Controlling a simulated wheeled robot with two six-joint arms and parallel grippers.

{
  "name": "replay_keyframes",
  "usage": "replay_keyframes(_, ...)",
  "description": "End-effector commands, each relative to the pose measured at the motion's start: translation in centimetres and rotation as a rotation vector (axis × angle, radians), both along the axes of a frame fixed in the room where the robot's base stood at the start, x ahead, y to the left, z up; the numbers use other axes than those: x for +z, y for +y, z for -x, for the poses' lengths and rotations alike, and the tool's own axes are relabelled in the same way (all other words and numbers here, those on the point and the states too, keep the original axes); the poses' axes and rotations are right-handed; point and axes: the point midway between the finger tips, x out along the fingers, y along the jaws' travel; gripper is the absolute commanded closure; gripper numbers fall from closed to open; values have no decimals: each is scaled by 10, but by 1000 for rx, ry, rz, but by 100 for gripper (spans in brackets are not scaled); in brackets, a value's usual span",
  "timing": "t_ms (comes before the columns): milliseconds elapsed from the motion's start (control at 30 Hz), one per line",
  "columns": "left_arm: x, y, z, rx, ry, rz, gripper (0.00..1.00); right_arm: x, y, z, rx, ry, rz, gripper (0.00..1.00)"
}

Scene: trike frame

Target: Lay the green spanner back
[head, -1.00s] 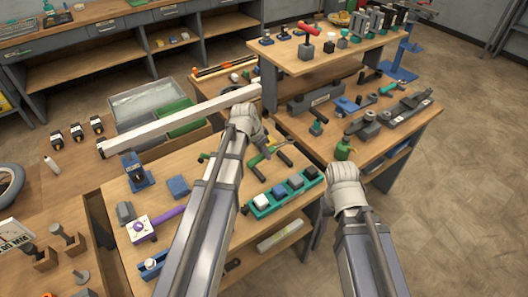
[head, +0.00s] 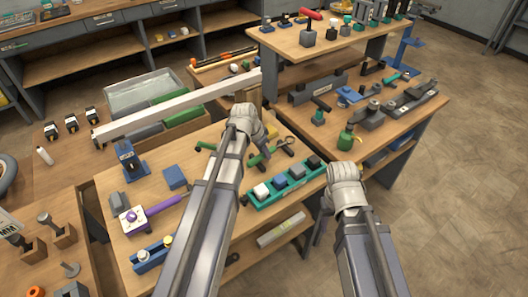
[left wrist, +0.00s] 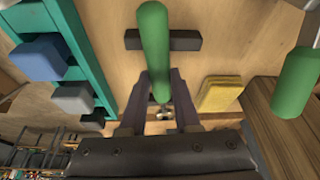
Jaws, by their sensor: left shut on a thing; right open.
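The green spanner (head: 257,159) is at the middle of the front bench, its metal ring end toward the right. In the left wrist view its green handle (left wrist: 153,35) runs between the fingers of my left gripper (left wrist: 162,88), which is shut on it. The handle passes over a dark block (left wrist: 187,40) on the bench; I cannot tell if they touch.
A teal rack of coloured blocks (head: 285,183) lies just in front of the spanner. A yellow pad (left wrist: 220,94) and another green handle (left wrist: 298,82) are close to the left gripper. A long white beam (head: 180,106) crosses behind.

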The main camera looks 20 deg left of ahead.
Motion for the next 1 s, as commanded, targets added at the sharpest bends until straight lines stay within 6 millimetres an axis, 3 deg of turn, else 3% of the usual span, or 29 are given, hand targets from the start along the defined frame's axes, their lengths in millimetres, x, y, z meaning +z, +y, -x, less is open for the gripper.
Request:
replay_keyframes(267,-4,0,0,0,0,0,100,-4,0,0,0,0,0,50)
replay_keyframes(300,-3,0,0,0,0,0,65,-3,0,0,0,0,0,50)
replay_keyframes(567,-3,0,0,0,0,0,36,-3,0,0,0,0,0,50)
replay_keyframes(1000,4,1,2,0,0,0,34,4,0,0,0,0,0,50)
